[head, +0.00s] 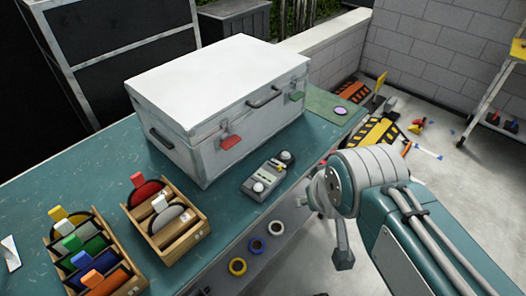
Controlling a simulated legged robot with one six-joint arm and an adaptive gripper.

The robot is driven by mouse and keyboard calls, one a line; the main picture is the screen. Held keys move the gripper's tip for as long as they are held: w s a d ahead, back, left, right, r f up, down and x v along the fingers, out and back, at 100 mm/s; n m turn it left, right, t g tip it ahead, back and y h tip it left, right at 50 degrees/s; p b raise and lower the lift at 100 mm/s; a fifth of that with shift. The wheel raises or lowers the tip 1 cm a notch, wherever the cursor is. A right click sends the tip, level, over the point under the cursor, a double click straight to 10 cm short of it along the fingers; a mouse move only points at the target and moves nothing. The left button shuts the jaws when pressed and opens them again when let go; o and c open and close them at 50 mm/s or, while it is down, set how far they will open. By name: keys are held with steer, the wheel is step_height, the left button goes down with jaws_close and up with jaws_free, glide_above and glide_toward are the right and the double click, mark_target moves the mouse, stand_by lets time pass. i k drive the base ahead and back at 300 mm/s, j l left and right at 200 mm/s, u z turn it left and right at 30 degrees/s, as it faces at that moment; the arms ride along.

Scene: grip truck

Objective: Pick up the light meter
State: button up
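A grey handheld device with a small screen and round pale knobs or domes, which looks like the light meter (265,178), lies on the teal bench top (225,222), in front of the white metal case. It lies near the bench's front edge, and nothing covers it. My gripper (326,215) is to the right of the device, off the bench's front edge and apart from it. My grey wrist joint and teal arm hide part of it. I cannot tell whether its fingers are open or shut. I see nothing held in it.
The large white case (215,85) stands right behind the device. Two wooden racks (168,220) with coloured tabs stand at the left. Tape rolls (256,245) hang on the bench's front side. Striped ramps (380,132) lie on the floor beyond.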

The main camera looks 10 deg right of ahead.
mark_target(267, 174)
steer(key=u, duration=2.65)
steer(key=k+l+z, duration=0.1)
steer(key=z, duration=2.15)
steer(key=i+l, duration=0.1)
steer(key=l, duration=0.2)
steer(key=i+l+u, duration=0.2)
steer(key=l, duration=0.25)
steer(key=k, duration=0.1)
